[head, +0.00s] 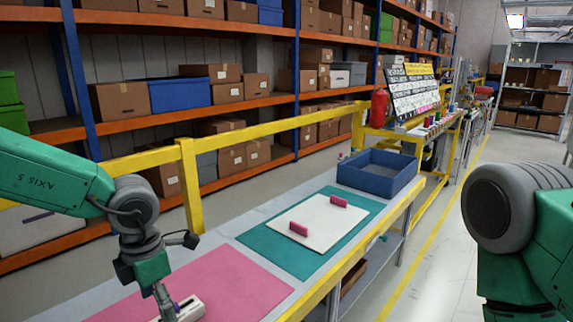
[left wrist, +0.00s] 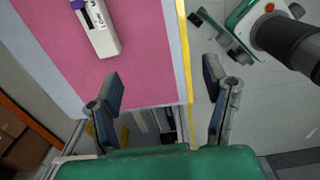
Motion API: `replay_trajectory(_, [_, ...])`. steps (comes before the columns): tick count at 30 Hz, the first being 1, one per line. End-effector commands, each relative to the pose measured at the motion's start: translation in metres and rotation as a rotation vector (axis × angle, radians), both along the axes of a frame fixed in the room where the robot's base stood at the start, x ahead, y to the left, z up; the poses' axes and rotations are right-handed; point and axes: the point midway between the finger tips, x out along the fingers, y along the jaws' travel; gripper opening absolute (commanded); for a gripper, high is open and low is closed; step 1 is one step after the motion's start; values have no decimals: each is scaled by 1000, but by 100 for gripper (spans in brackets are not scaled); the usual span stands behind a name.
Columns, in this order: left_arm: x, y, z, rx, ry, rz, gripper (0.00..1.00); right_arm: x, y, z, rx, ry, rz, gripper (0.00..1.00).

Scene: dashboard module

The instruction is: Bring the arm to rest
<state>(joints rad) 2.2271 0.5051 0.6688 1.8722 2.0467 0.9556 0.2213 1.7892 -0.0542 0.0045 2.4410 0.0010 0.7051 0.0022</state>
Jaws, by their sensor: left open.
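My left arm comes in from the left in the head view, with its gripper (head: 166,300) pointing down at the near end of the bench. In the left wrist view my left gripper (left wrist: 162,88) is open, its two fingers wide apart with nothing between them. A white module with a purple end (left wrist: 100,28) lies on the pink mat (left wrist: 150,60), beyond the left finger and apart from it. In the head view the module (head: 190,309) is partly hidden behind the gripper. My right arm shows at the right edge, its gripper out of view.
A teal mat (head: 270,244) bears a white board (head: 322,228) with two pink-red blocks. A blue tray (head: 377,178) stands at the bench's far end. A yellow rail (head: 260,130) runs behind the bench, before loaded shelves.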

Motion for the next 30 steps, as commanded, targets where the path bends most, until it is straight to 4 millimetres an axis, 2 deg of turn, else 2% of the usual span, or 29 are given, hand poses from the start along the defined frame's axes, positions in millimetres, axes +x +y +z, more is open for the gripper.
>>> replay_trajectory(1, [0, 0, 0, 1, 1, 0, 68, 0, 0, 0, 0, -1, 0, 34])
replay_trajectory(10, [-11, 20, -45, 153, -24, -204, 68, 1, 0, 0, 0, -1, 0, 34])
replay_trajectory(17, [-27, 40, -87, 295, -45, -471, 68, 0, 0, 0, 0, -1, 1, 34])
replay_trajectory(23, [-52, 55, -136, 422, -46, -868, 68, 0, 0, 0, 0, 0, 0, 34])
replay_trajectory(26, [-78, 59, -167, 462, -37, -1181, 68, 0, 0, 0, 0, 0, 0, 34])
replay_trajectory(30, [-129, 56, -203, 432, -18, -1639, 68, 0, 0, 0, 0, 0, 0, 34])
